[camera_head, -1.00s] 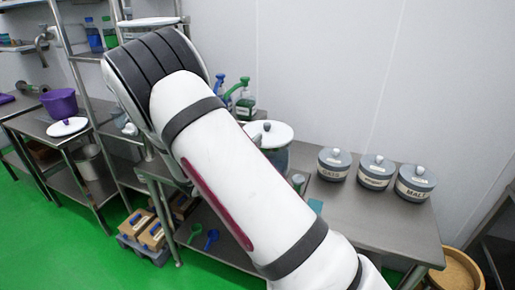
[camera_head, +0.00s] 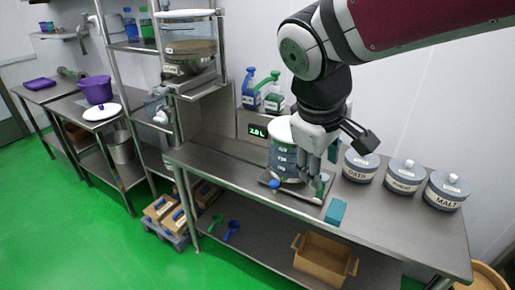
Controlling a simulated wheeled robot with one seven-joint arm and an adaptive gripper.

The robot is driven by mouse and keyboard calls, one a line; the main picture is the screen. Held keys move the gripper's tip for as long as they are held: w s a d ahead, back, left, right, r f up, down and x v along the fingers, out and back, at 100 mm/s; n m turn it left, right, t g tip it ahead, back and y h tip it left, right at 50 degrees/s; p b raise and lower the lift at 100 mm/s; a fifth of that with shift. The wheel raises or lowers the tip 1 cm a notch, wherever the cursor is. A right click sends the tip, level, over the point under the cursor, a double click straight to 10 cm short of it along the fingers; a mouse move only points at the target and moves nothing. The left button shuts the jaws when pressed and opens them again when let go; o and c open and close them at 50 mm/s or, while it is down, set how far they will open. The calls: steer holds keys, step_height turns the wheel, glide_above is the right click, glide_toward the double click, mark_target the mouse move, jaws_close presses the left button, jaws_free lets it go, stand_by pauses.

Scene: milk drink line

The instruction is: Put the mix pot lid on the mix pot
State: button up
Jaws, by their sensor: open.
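A clear graduated pot (camera_head: 284,163) with a blue tap stands on a flat plate on the steel bench, beside a display reading 2.0 L. A white lid (camera_head: 279,128) covers its top; its right part is hidden behind my gripper. My gripper (camera_head: 325,178) is open at the right side of this pot, fingers pointing down; I cannot tell whether they touch it. A purple pot (camera_head: 97,91) stands on the left table, with a white, dark-knobbed lid (camera_head: 102,112) lying in front of it. No label shows which is the mix pot.
Three lidded grey jars, DATE (camera_head: 361,166), a middle one (camera_head: 404,176) and MALT (camera_head: 446,191), stand to the right. A teal block (camera_head: 336,212) lies near the bench's front edge.

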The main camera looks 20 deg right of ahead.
steer(key=s+a+r+m+t+y, duration=0.3)
steer(key=s+a, duration=0.2)
steer(key=a, duration=0.2)
steer(key=shift+s+a+m+y, duration=0.3)
steer(key=shift+a+y, duration=0.05)
steer(key=shift+y, duration=0.05)
steer(key=shift+r, duration=0.1)
stand_by(0.7)
